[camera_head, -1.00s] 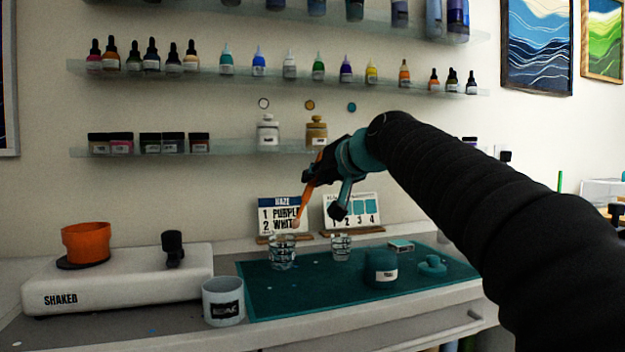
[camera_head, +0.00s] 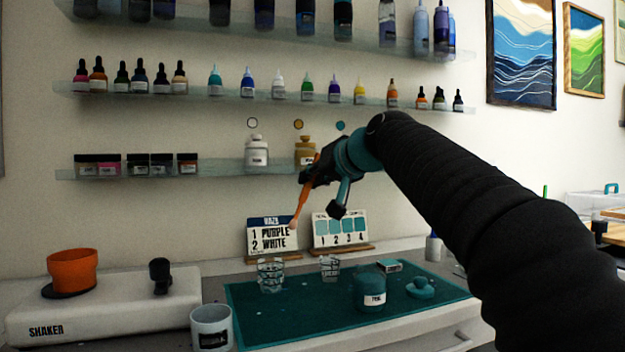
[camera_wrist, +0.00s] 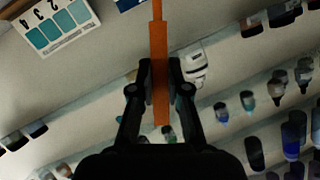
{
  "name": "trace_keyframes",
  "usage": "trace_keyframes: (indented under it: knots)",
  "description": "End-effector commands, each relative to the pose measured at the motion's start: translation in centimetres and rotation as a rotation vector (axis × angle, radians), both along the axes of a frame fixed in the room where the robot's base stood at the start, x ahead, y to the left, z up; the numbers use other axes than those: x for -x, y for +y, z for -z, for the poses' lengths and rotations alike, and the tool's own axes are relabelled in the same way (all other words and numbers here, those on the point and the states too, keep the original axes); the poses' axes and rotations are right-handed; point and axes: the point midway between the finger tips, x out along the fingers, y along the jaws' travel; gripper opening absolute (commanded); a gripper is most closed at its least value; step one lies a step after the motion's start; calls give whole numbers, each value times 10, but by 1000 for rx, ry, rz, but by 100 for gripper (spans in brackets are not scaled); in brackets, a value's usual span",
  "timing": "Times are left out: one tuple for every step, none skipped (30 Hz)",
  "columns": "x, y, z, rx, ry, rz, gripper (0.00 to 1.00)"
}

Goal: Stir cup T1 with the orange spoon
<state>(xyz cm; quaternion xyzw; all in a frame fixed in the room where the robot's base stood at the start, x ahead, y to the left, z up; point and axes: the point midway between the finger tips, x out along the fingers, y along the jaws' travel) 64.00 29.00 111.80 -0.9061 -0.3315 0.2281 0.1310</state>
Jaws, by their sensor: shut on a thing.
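My gripper (camera_head: 318,172) is shut on the orange spoon (camera_head: 303,203) and holds it in the air, tilted, with its pale tip pointing down. The spoon also shows between the fingers in the wrist view (camera_wrist: 159,65). Two clear cups stand on the teal mat (camera_head: 300,323): a left cup (camera_head: 270,275) and a right cup (camera_head: 330,268). The spoon tip is above the cups and apart from them, in front of the card in the picture. I cannot read which cup is T1.
A card reading purple and white (camera_head: 271,236) and a numbered card (camera_head: 341,230) stand behind the cups. A teal jar (camera_head: 370,293), a teal lid (camera_head: 420,288) and a small box (camera_head: 388,266) are on the mat. A white mug (camera_head: 211,328) and shaker (camera_head: 110,305) stand left. Shelves of bottles hang above.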

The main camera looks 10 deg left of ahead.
Motion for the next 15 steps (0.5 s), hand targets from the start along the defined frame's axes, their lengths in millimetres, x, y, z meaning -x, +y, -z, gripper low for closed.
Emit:
trace_keyframes:
  knots:
    - [0,0,0,0,0,0,0]
    - [0,0,0,0,0,0,0]
    - [0,0,0,0,0,0,0]
    - [0,0,0,0,0,0,0]
    - [0,0,-1,-1,-1,0,0]
    - [0,0,-4,0,-1,-1,0]
    - [0,0,-6,0,-1,-1,0]
    - [0,0,-8,-2,-2,0,0]
    - [-1,0,-13,-1,-2,-1,0]
    - [-1,1,-16,-1,-2,-1,0]
    - [-1,0,-19,-1,-2,0,0]
    - [-1,0,-23,-1,-3,0,0]
    - [0,0,-26,0,-2,0,0]
    - [0,0,-29,0,-3,-1,0]
    - [-1,0,-33,-1,-2,-1,0]
